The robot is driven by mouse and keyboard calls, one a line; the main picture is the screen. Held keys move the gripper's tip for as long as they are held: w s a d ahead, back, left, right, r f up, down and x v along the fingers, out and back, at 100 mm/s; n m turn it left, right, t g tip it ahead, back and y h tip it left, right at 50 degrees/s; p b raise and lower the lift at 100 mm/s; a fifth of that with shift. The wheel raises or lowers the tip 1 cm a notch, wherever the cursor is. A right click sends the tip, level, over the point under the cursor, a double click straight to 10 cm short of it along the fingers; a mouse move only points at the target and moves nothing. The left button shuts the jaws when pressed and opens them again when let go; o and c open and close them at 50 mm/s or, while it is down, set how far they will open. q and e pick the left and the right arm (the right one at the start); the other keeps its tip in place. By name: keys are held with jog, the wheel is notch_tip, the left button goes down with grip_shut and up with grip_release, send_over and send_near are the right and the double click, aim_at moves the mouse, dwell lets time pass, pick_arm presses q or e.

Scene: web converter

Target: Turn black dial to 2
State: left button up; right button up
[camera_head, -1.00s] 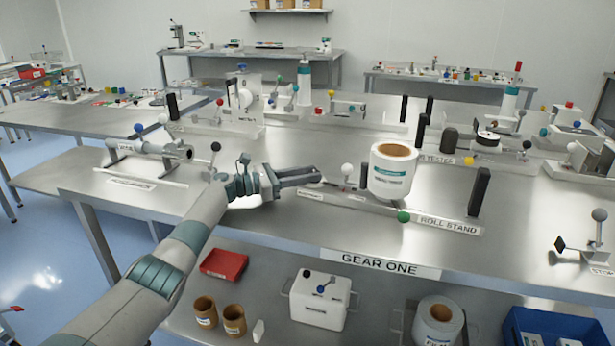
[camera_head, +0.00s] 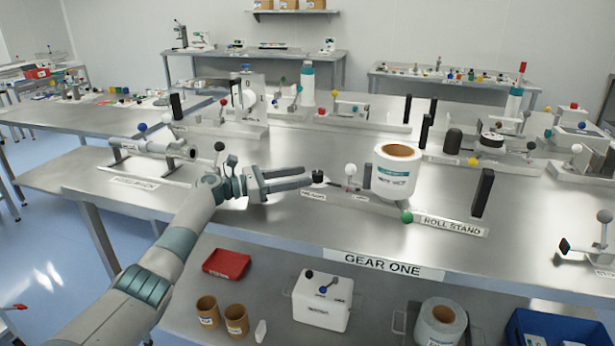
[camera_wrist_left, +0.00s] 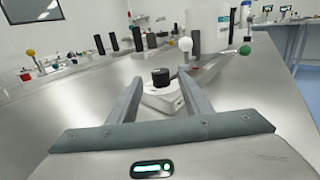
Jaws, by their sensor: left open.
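The small black dial (camera_head: 318,177) sits on the left end of the white roll stand base, left of a white ball knob (camera_head: 351,171). My left gripper (camera_head: 310,180) is open, with its fingers pointing right toward the dial. In the left wrist view the black dial (camera_wrist_left: 160,77) stands upright on its white base (camera_wrist_left: 163,97), between and just beyond the open fingertips (camera_wrist_left: 160,82). Nothing is held. The dial's number marks are too small to read. My right gripper is not in view.
A white roll (camera_head: 396,171) stands on the roll stand, with a green ball (camera_head: 407,216) in front and a black upright (camera_head: 482,193) to its right. The bench front is clear.

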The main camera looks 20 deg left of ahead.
pick_arm(q)
jog(key=v, duration=0.7)
jog(key=shift+s+a+f+b, duration=0.1)
jog(key=shift+b, duration=0.3)
jog(key=v, duration=0.5)
jog(key=shift+s+a+b, duration=0.25)
jog(key=shift+b, duration=0.05)
jog(key=shift+s+a, duration=0.1)
jog(key=shift+a, duration=0.05)
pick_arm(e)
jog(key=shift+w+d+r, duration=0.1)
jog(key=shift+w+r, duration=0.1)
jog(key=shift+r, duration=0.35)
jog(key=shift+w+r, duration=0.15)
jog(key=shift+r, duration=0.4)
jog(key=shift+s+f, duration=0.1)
pick_arm(q)
jog(key=shift+s, duration=0.1)
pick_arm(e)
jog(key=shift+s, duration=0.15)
